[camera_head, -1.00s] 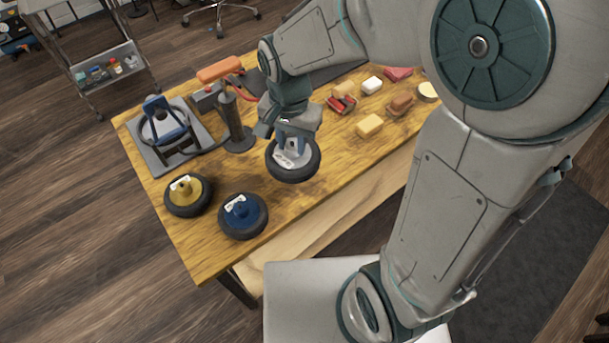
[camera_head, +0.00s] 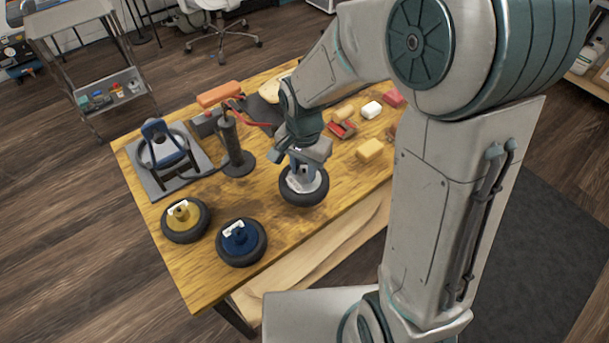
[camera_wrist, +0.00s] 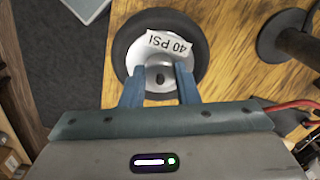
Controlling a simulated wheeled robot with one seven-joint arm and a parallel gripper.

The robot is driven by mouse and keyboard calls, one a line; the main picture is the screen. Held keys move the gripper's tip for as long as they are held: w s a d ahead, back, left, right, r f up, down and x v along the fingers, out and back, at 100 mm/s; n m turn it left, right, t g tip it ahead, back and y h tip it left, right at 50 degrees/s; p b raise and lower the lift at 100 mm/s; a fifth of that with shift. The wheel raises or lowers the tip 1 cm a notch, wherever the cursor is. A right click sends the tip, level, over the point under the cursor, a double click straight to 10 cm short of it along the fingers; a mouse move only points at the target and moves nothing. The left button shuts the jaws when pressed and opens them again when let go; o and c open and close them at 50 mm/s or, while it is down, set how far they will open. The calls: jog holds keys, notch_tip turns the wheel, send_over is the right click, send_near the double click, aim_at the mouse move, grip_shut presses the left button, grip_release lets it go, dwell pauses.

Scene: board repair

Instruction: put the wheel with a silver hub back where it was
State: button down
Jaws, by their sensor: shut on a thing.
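The wheel with a silver hub (camera_head: 318,194) is a black tyre around a pale metal hub. My gripper (camera_head: 303,172) is above it, with both fingers shut on the hub. In the wrist view the same wheel (camera_wrist: 155,58) shows a white "40 PSI" label, and the blue fingers (camera_wrist: 160,76) sit on either side of the hub's centre. The wheel is over the front part of the wooden table (camera_head: 200,270); I cannot tell whether it touches the top. A yellow-hub wheel (camera_head: 185,220) and a blue-hub wheel (camera_head: 241,242) lie flat to its left.
A grey tray (camera_head: 200,165) holds a blue-and-black frame at the left. Bare wood surrounds the blue-hub wheel.

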aim_at(304, 170)
jog(key=shift+w+d+f, duration=0.1)
jog(key=shift+w+f, duration=0.05)
jog(key=shift+w, duration=0.1)
jog(key=shift+f, duration=2)
jog(key=shift+f, duration=0.1)
jog(key=shift+f+b, duration=0.15)
jog(key=shift+b, duration=0.15)
jog(key=c, duration=1.1)
grip_release()
jog(key=shift+r, duration=0.2)
